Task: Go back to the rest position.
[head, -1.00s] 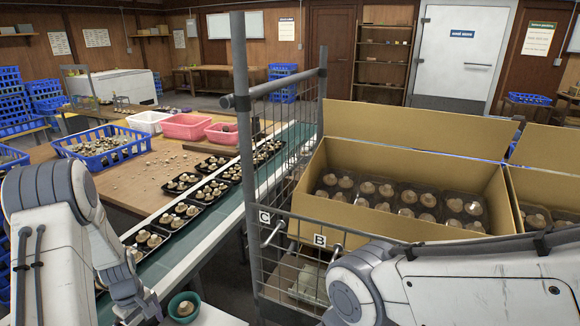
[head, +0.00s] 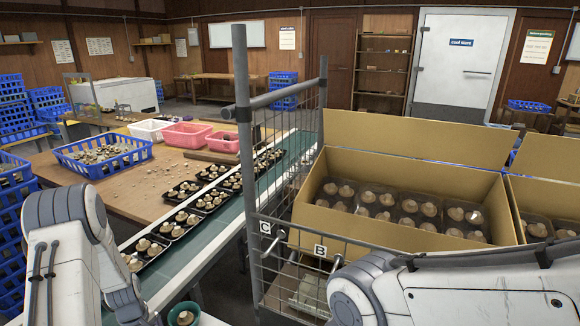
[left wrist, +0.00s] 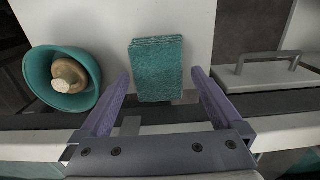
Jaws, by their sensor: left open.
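My left gripper (left wrist: 160,80) is open and empty in the left wrist view, with its two purple fingers spread apart. Beyond its fingertips, a green textured pad (left wrist: 158,62) lies on a pale surface. A teal bowl (left wrist: 40,90) holding a mushroom (left wrist: 68,74) is to the left of the fingers. The bowl also shows at the bottom edge of the head view (head: 173,312). In the head view my left arm hangs at lower left, its lower end near the bottom edge. My right arm crosses the lower right; its gripper is out of the picture.
A conveyor (head: 232,214) carries several black trays of mushrooms beside a wire rack (head: 242,150). An open cardboard box (head: 400,168) with mushroom trays stands right. A table (head: 150,183) at left holds a blue crate (head: 75,172) and pink tubs (head: 187,135). A metal handle (left wrist: 270,58) is at right.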

